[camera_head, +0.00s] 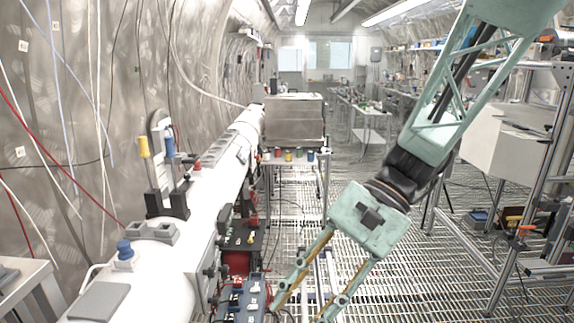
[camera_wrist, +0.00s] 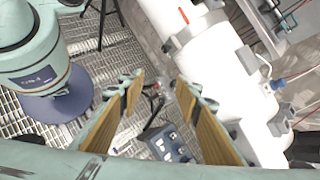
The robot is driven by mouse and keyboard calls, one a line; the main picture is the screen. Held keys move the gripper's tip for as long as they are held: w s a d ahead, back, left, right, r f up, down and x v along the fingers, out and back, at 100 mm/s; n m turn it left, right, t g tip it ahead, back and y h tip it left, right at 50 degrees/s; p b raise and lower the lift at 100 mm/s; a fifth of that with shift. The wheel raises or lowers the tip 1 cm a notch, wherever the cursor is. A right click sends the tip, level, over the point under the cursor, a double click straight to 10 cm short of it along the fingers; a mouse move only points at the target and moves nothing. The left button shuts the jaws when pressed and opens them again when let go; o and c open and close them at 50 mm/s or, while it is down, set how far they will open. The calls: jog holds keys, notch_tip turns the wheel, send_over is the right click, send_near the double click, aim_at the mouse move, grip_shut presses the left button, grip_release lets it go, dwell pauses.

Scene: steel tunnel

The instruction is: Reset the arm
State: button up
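My arm, pale green, comes in from the top right of the head view and reaches down to the left. My gripper (camera_head: 298,311) points down beside the white pipe (camera_head: 217,180), with its fingers spread. The fingertips are near the bottom edge of the picture. In the wrist view my gripper (camera_wrist: 158,88) is open, and nothing is held between the yellow-lined fingers. Below and between the fingers lies a blue box with switches (camera_wrist: 168,142), also seen in the head view (camera_head: 240,298) left of the fingers.
A yellow-handled and blue-handled fixture (camera_head: 160,165) stands on the pipe at left. A metal box (camera_head: 294,120) sits on a stand further back. A metal rack (camera_head: 540,150) is at right. Grated floor (camera_head: 400,270) is open between the rack and my gripper.

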jog(key=s+d+r+n+t+h, duration=0.3)
jog(key=s+d+r+t+h, duration=0.1)
jog(key=s+d, duration=0.3)
jog(key=s+d+r+n+t+h, duration=0.3)
jog(key=s+d+r+t, duration=0.1)
jog(key=d, duration=0.8)
jog(key=shift+s+r+n+h, duration=0.4)
jog(key=shift+s+r, duration=0.45)
jog(key=shift+s, duration=0.5)
jog(key=shift+f, duration=0.1)
dwell(1.3)
